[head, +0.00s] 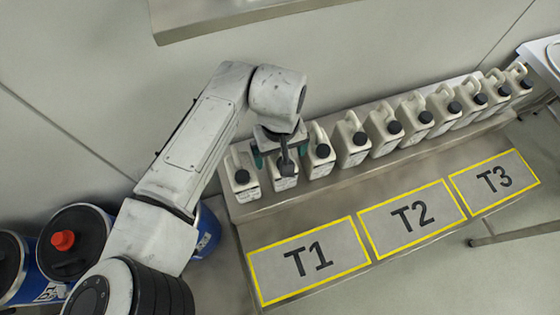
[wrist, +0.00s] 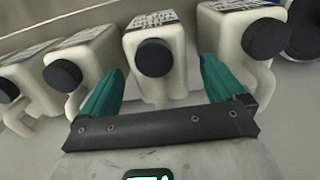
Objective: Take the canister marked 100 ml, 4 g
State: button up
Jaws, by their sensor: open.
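Several off-white canisters with black caps and handles stand in a row on a metal shelf (head: 375,172) in the head view. My gripper (head: 279,158) is over the second canister from the left (head: 284,184), partly hiding it. In the wrist view, my gripper (wrist: 163,72) is open, with its green fingers on either side of a canister (wrist: 177,78), which stands between them. I cannot tell whether they touch it. Neighbouring canisters (wrist: 235,65) stand close on both sides. Labels show on the canisters, but the print is too small to read, so I cannot tell which is 100 ml, 4 g.
Yellow-framed areas T1 (head: 308,262), T2 (head: 412,218) and T3 (head: 494,180) lie clear in front of the row. Blue drums (head: 90,262), one with a red cap, stand at the left. A metal ledge (head: 215,18) juts from the wall above.

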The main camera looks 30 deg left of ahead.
jog(key=shift+f, duration=0.2)
grip_shut()
dwell(0.8)
